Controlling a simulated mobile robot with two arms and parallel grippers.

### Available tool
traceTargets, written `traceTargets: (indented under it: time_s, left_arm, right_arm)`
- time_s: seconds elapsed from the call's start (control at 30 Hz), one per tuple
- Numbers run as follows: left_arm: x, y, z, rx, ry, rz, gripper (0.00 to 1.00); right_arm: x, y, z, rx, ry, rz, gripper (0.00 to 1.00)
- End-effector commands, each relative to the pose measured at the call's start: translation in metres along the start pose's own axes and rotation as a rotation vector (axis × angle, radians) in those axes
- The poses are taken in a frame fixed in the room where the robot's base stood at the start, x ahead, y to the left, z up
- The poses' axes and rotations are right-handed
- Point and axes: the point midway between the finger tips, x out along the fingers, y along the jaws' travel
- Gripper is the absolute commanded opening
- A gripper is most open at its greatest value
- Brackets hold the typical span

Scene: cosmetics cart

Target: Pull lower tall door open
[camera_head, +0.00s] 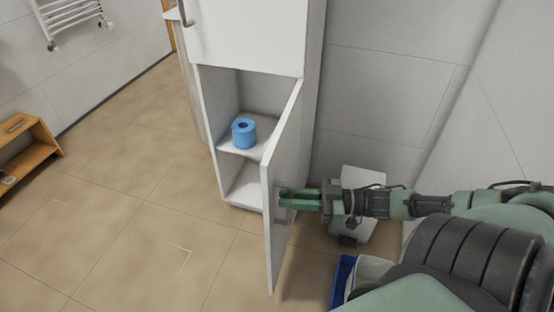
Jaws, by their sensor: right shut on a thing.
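The tall white cabinet (250,35) stands at the upper middle of the head view. Its lower tall door (272,215) is swung well open, hinged on the right side, and shows nearly edge-on. My right gripper (285,199) is at the outer face of the door, shut on the door handle (280,212), which the fingers partly hide. My left gripper is not in view.
A blue roll (243,133) stands on the shelf inside the cabinet. A blue bin (342,282) and a white box-like object (362,180) are on the right, near my arm. A wooden bench (35,160) stands at far left. The tiled floor (130,230) left of the door is clear.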

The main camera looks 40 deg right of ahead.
Motion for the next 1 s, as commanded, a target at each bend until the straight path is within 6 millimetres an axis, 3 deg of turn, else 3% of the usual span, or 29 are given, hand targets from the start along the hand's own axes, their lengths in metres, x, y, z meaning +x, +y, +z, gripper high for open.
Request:
traceTargets:
  time_s: [0.2, 0.4, 0.9, 0.93, 1.0]
  left_arm:
    - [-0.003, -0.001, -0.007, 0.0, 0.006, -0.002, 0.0]
    - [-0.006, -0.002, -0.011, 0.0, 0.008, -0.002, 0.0]
    - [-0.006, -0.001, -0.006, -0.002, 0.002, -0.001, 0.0]
    - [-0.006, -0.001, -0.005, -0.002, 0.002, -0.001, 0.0]
    - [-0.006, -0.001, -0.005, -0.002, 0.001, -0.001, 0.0]
  right_arm:
    - [-0.031, 0.001, 0.003, 0.0, -0.006, -0.11, 0.0]
    - [-0.046, 0.003, 0.002, 0.001, -0.004, -0.161, 0.0]
    - [-0.05, 0.003, 0.002, 0.001, -0.003, -0.176, 0.0]
    - [-0.05, 0.003, 0.002, 0.001, -0.003, -0.176, 0.23]
    - [-0.05, 0.003, 0.002, 0.001, -0.002, -0.176, 0.36]
